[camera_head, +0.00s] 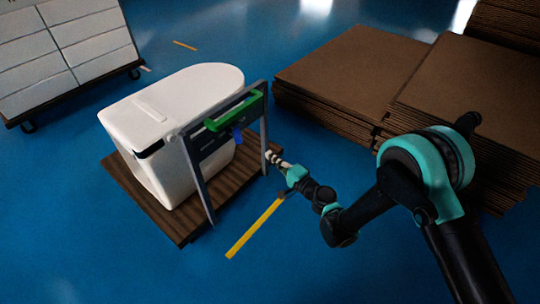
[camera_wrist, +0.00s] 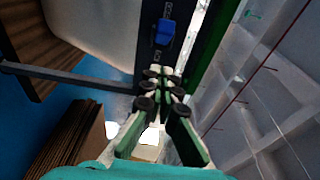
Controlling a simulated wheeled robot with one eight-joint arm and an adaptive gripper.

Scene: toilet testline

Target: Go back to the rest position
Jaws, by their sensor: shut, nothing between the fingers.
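My gripper (camera_head: 275,158) is at the end of my outstretched arm, close to the right upright of a dark frame (camera_head: 213,150). In the wrist view my gripper (camera_wrist: 160,75) has its fingers together with nothing between them. The fingertips point toward a blue part (camera_wrist: 164,33) on the dark panel; I cannot tell if they touch it. The blue part (camera_head: 237,135) also shows in the head view, below a green bar (camera_head: 232,112). The frame stands against a white toilet (camera_head: 160,110).
The toilet stands on a brown wooden pallet (camera_head: 125,182) on the blue floor. Stacks of brown cardboard (camera_head: 350,68) lie to the right, close to my arm. A cart with white boxes (camera_head: 65,55) is at the upper left. A yellow line (camera_head: 254,228) marks clear floor in front.

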